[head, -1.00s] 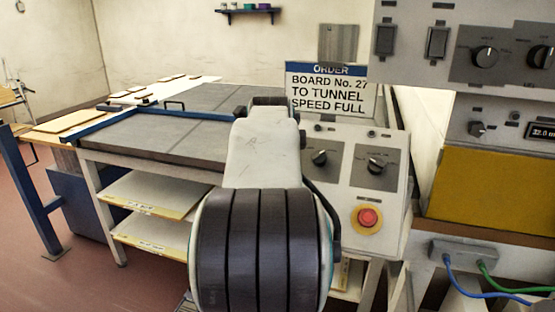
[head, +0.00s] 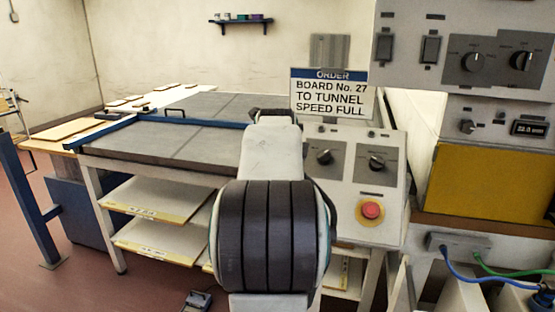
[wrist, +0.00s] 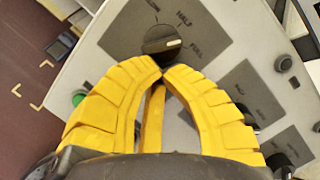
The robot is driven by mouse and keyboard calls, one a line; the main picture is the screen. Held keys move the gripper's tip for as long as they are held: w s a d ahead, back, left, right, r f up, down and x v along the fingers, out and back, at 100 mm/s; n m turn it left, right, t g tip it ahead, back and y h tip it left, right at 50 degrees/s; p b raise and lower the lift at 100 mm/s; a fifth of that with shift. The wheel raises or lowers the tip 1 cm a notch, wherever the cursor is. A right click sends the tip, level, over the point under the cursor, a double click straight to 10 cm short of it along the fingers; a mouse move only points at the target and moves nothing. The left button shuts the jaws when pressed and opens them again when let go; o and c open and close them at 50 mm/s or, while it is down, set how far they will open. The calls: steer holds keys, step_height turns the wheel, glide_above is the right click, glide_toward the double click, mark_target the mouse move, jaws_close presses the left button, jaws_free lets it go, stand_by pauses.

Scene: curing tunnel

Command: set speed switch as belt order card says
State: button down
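The order card (head: 330,100) in the head view reads "BOARD No. 27 TO TUNNEL SPEED FULL". The speed switch (wrist: 160,39) is a dark round knob on a grey plate in the wrist view, with HALF and FULL lettered around it and a third label, probably SLOW. Its white mark points right, towards the FULL side. My gripper (wrist: 162,69) has its yellow fingertips together, right at the knob's near edge; whether they touch it I cannot tell. In the head view my arm hides the gripper.
The sloped control panel (head: 350,185) also carries a red button (head: 370,210). A green button (wrist: 79,97) and other dark knobs (wrist: 246,113) lie near my fingers. A grey flat-topped table (head: 190,140) stands left, a yellow-fronted unit (head: 480,178) right.

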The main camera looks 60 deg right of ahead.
steer(key=shift+w+a+f+b, duration=0.25)
steer(key=shift+w+a+b, duration=0.1)
steer(key=shift+w+b, duration=0.2)
steer(key=shift+r, duration=0.15)
stand_by(1.6)
